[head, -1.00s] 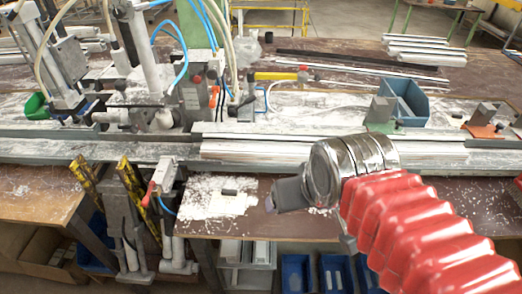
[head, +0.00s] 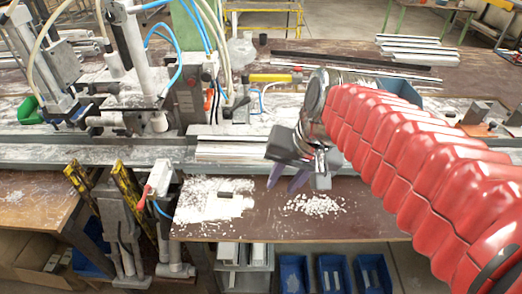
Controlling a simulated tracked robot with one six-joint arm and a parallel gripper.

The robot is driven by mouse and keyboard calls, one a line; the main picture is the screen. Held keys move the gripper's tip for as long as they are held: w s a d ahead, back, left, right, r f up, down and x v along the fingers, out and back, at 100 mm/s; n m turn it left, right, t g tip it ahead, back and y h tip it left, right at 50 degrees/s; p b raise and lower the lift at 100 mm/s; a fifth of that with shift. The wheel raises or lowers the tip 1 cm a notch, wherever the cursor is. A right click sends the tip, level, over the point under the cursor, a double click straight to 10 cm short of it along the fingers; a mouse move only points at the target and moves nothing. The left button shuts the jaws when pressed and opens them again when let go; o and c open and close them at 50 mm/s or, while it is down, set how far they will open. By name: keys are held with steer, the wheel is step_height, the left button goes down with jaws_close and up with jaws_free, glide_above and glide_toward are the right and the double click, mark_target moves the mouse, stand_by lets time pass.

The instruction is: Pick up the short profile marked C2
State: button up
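No C2 marking is legible in the head view, so I cannot tell which piece is the short profile. Silver profiles (head: 230,151) lie along the bench rail, their right part hidden behind my gripper and arm. My gripper (head: 287,181) is right of that block, above the front edge of the rail. Its two dark fingers point down with a gap between them; it looks open, and I see nothing between them.
Clamp machinery with hoses (head: 195,95) stands left of the profiles. More silver profiles (head: 415,45) are stacked at the back right. A chip pile (head: 314,204) lies on the brown board (head: 370,215). Blue bins (head: 333,272) are below the bench.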

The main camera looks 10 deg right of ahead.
steer(key=w+d+f+m+g+y, duration=0.1)
steer(key=w+d+m+y, duration=0.15)
steer(key=w+m, duration=0.4)
steer(key=w+d+f+m+g+y, duration=0.1)
steer(key=w+d+m+y, duration=0.2)
steer(key=w, duration=0.6)
steer(key=w+d+f+m+y, duration=0.1)
steer(key=w+d+m+y, duration=0.1)
steer(key=w+d, duration=0.1)
steer(key=w+d+f+m+t+y, duration=0.1)
steer(key=w+d+f+m, duration=0.1)
steer(key=w+d, duration=0.1)
steer(key=w+d+f+m+t+y, duration=0.1)
steer(key=w+d+m+y, duration=0.1)
steer(key=d, duration=0.3)
steer(key=shift+w+f+m+y, duration=0.4)
steer(key=shift+w+m, duration=0.15)
steer(key=shift+w, duration=0.2)
steer(key=shift+a, duration=0.1)
steer(key=shift+x, duration=4.3)
steer(key=shift+w, duration=0.1)
